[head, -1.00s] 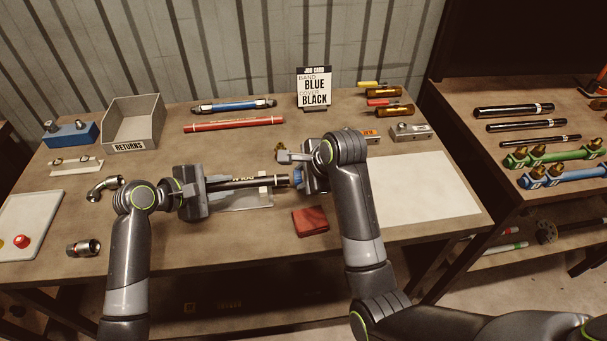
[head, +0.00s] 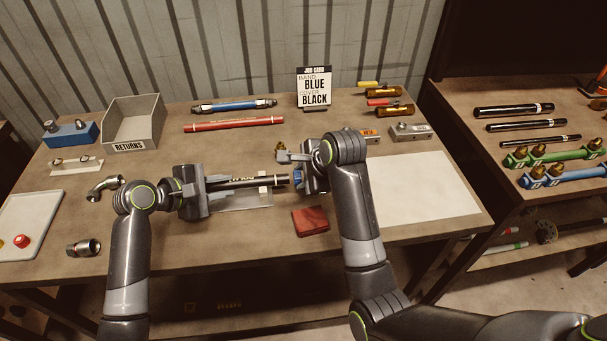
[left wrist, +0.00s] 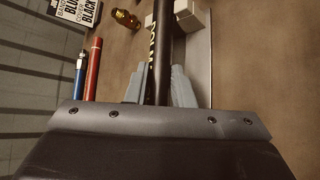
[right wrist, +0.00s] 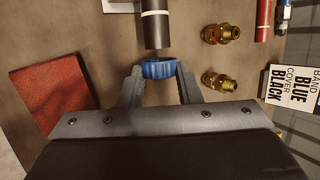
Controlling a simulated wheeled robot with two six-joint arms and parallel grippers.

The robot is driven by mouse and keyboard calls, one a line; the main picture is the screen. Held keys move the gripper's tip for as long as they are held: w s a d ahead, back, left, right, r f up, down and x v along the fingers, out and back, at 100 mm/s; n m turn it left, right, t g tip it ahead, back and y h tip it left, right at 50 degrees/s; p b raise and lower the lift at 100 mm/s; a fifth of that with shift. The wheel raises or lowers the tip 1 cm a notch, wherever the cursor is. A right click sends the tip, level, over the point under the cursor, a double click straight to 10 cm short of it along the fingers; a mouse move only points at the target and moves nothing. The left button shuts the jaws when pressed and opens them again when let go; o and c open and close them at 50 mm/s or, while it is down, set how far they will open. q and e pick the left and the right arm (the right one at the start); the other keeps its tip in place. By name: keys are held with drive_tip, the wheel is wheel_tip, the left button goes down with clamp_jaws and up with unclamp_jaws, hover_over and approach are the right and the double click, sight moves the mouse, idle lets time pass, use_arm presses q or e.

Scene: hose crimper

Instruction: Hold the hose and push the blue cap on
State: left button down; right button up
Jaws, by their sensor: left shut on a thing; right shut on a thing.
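The black hose (head: 256,182) lies across the middle of the table, over a pale support plate (head: 250,201) with a small light block. My left gripper (head: 222,188) is shut on the hose; the hose also shows between its fingers in the left wrist view (left wrist: 163,60). My right gripper (head: 295,182) is shut on the blue cap (right wrist: 158,69). In the right wrist view the hose's black end with its white band (right wrist: 156,30) points at the cap. A small gap shows between the hose end and the cap.
A red cloth pad (head: 310,221) lies in front of the right gripper. Brass fittings (right wrist: 221,33) lie beside the hose end. A red hose (head: 234,124), a blue hose (head: 234,105) and the job card (head: 314,88) are behind. A white sheet (head: 425,188) lies right.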

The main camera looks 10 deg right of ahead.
drive_tip(key=shift+a, duration=1.15)
drive_tip(key=o, duration=1)
drive_tip(key=shift+a, duration=0.1)
drive_tip(key=shift+r, duration=0.1)
drive_tip(key=v, duration=0.7)
drive_tip(key=shift+s+r, duration=0.1)
drive_tip(key=shift+s, duration=0.05)
use_arm(q)
drive_tip(key=c, duration=1.2)
unclamp_jaws()
drive_tip(key=shift+o, duration=0.2)
